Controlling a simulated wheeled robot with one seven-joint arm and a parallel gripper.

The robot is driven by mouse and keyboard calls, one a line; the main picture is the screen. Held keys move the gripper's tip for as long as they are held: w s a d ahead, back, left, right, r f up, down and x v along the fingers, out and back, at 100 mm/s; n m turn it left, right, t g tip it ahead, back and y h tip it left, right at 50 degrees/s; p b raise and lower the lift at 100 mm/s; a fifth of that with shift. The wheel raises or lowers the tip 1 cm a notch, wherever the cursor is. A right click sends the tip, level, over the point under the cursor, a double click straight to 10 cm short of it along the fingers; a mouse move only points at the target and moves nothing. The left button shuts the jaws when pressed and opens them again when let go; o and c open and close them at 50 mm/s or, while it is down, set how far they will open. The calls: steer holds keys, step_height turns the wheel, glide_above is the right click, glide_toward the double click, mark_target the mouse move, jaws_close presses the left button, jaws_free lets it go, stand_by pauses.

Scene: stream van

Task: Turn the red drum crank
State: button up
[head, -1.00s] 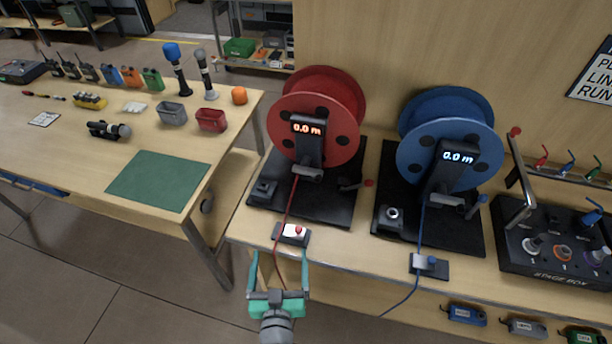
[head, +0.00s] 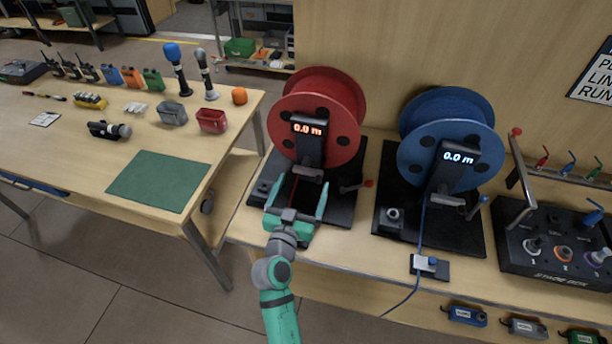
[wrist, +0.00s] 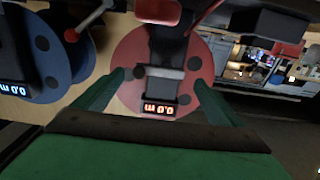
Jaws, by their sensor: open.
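The red drum (head: 340,110) stands upright on its black base (head: 341,212), with a display reading 0.0 m. In the wrist view the red drum (wrist: 205,70) shows upside down between my green fingers (wrist: 158,80).
The blue drum (head: 450,128) with its own crank stands close on the right, also at 0.0 m. A stage box (head: 560,245) with levers is farther right. A table (head: 75,155) with radios, microphones and bins is on the left.

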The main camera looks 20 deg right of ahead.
mark_target(307, 174)
steer(key=shift+x, duration=2.25)
steer(key=c, duration=1)
